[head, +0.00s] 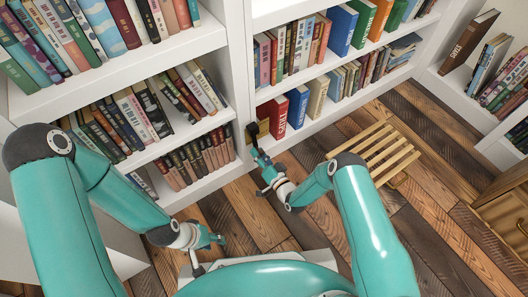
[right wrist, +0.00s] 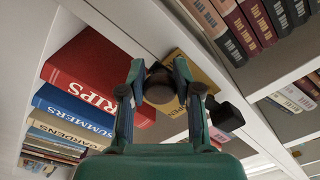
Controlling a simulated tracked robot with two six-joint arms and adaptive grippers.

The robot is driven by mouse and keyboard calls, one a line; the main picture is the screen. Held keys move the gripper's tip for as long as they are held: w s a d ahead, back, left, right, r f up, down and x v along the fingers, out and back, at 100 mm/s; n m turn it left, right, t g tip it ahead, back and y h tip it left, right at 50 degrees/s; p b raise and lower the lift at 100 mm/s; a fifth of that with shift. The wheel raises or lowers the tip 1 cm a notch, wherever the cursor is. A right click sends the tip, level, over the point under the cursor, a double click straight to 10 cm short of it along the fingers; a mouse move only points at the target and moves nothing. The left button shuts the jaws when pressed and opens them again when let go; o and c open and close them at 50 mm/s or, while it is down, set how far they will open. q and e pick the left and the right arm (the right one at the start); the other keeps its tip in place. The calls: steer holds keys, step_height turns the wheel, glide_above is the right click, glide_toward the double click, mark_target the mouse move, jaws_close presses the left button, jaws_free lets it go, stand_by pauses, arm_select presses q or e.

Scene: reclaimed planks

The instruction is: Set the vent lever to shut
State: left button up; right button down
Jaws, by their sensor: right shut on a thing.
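The vent lever shows as a dark knob (right wrist: 160,88) in front of a brass-yellow plate (right wrist: 186,62) in the right wrist view. In the head view the plate (head: 263,128) is on the white upright between the bookcases, with a dark lever part (head: 252,129) beside it. My right gripper (right wrist: 160,68) has one finger on each side of the knob and is shut on it; it also shows in the head view (head: 256,156). The lever's setting cannot be read. My left gripper (head: 212,250) is empty, its fingers apart, low over the floor at the left bookcase.
White bookcases with many books stand left, behind and right. A red book (head: 273,116) stands close right of the plate. A slatted wooden stand (head: 374,153) is on the plank floor (head: 330,220), right of my right arm. A wooden cabinet (head: 505,215) is at far right.

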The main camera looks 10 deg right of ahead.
steer(key=shift+w+a+r, duration=0.2)
steer(key=shift+w+r, duration=0.1)
steer(key=shift+r, duration=0.15)
steer(key=c, duration=0.8)
jaws_free()
steer(key=shift+f, duration=0.1)
steer(key=shift+s+f, duration=0.1)
steer(key=shift+s+f, duration=0.1)
steer(key=shift+s, duration=0.05)
steer(key=v, duration=0.7)
steer(key=shift+s, duration=0.1)
